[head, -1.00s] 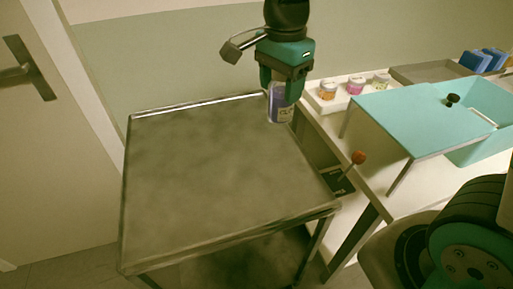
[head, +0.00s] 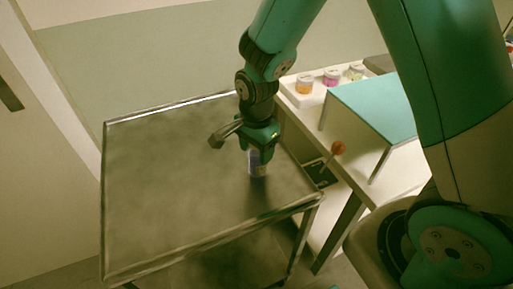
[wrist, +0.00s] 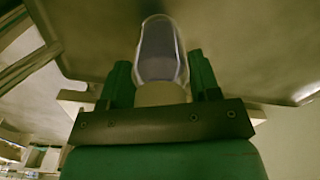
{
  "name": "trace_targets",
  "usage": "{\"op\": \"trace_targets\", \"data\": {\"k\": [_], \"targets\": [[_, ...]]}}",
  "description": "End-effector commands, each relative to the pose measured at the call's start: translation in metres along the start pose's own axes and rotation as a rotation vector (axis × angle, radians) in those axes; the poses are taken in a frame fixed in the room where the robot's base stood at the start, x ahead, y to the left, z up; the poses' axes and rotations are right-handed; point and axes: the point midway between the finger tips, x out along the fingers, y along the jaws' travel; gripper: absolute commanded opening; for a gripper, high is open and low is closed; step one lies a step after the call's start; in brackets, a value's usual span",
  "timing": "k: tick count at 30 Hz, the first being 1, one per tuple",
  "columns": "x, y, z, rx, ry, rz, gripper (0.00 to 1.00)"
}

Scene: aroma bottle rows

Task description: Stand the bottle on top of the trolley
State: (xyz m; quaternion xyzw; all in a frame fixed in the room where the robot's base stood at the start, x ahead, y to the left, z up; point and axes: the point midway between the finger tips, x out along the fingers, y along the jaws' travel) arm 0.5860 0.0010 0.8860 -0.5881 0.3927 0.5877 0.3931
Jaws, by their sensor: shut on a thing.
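The bottle (head: 258,164) is small, with purple contents and a pale label. My gripper (head: 260,146) is shut on it from above and holds it upright over the right part of the trolley (head: 160,200), a grey metal top with a raised rim. A dark shadow lies on the top just below the bottle; I cannot tell whether its base touches the surface. In the wrist view the clear bottle (wrist: 162,55) sits between the two green fingers of my gripper (wrist: 162,80), its pale cap end near the palm.
A white counter stands right of the trolley, with a tray of small jars (head: 331,78) and a teal stand (head: 375,105). The trolley's left and middle are clear.

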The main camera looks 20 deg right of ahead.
Motion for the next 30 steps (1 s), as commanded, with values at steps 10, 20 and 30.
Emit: {"op": "trace_targets", "data": {"k": [10, 20, 30], "targets": [[0.004, 0.000, 0.000, 0.000, 0.000, 0.000, 0.26], [0.003, 0.000, 0.000, 0.000, 0.000, 0.000, 0.82], [-0.036, -0.002, 0.000, 0.000, 0.001, -0.007, 0.82]]}}
